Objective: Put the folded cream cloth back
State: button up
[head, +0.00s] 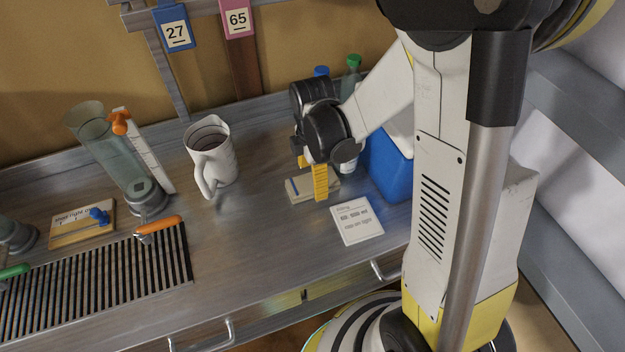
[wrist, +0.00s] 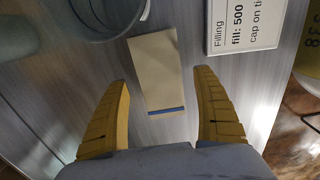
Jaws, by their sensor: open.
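The folded cream cloth (wrist: 156,72) lies flat on the metal bench, with a blue stripe along its near edge in the wrist view. In the head view the cloth (head: 299,190) sits below my gripper and is partly hidden by it. My gripper (wrist: 162,115) is open, its yellow fingers apart on either side of the cloth's near end in the wrist view. In the head view my gripper (head: 313,182) points down at the cloth. I cannot tell the exact height of the fingertips above the bench. Nothing is held.
A white printed card (head: 356,221) lies right of the cloth. A blue box (head: 388,168) and capped bottles stand behind it. A white jug (head: 211,160) stands to the left. A slotted drain grate (head: 95,285) and an orange-handled tool (head: 158,225) lie farther left.

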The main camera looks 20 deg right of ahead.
jog(key=s+r+m+t+p, duration=0.1)
jog(key=s+r+m+t, duration=0.2)
jog(key=r+m, duration=0.6)
jog(key=s+r+m+t+p, duration=0.2)
jog(key=s+r+m+t, duration=0.2)
jog(key=r, duration=1)
jog(key=shift+s+m, duration=1.5)
jog(key=shift+m, duration=1)
